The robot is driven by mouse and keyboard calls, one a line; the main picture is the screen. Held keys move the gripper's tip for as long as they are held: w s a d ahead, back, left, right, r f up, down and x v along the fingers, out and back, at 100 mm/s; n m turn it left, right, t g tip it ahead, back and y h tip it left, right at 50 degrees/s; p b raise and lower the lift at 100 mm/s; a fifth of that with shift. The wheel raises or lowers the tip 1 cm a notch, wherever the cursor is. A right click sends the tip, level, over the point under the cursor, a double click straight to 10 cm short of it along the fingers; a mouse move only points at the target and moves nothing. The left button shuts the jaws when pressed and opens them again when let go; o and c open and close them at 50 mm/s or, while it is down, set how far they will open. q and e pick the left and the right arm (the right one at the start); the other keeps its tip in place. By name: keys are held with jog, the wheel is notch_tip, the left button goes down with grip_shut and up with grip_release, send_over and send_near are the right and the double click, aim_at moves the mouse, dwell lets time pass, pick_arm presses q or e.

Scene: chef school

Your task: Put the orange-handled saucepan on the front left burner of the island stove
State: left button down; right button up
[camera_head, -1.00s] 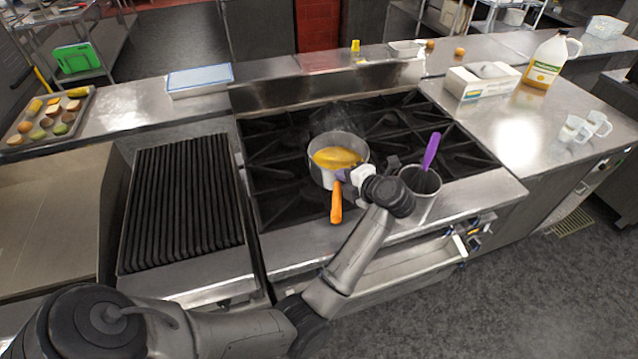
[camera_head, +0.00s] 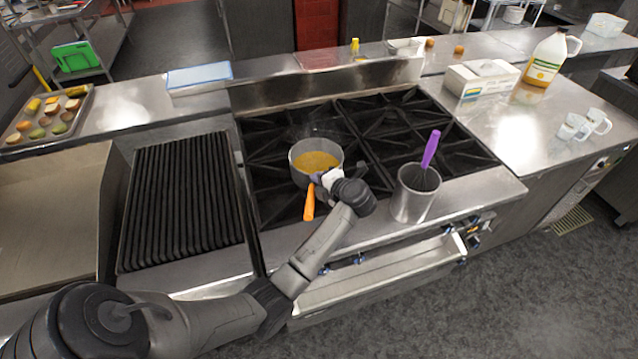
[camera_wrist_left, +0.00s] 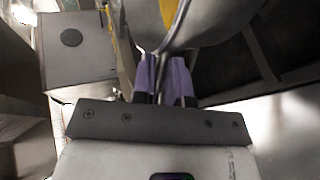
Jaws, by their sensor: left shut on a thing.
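The saucepan (camera_head: 299,177) is a grey metal pan with an orange handle (camera_head: 309,204) and yellow-orange contents. It is over the left part of the black stove grates (camera_head: 270,190), towards the front; I cannot tell whether its base touches them. My left gripper (camera_head: 320,178) is shut on the saucepan near the handle's root. In the left wrist view its purple-tipped fingers (camera_wrist_left: 163,78) close below the pan's curved metal wall (camera_wrist_left: 215,20). The pan hides part of the burner under it. My right gripper is not in view.
A steel pot (camera_head: 412,205) with a purple-handled utensil (camera_head: 431,150) stands on the stove's front right, close to my left wrist. A ribbed grill (camera_head: 185,200) lies left of the stove. The back right grates (camera_head: 385,115) are clear.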

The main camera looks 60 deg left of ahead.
pick_arm(q)
jog(key=shift+f, duration=0.4)
jog(key=c, duration=1.6)
grip_release()
jog(key=shift+f, duration=0.25)
jog(key=o, duration=0.5)
jog(key=shift+r, duration=0.1)
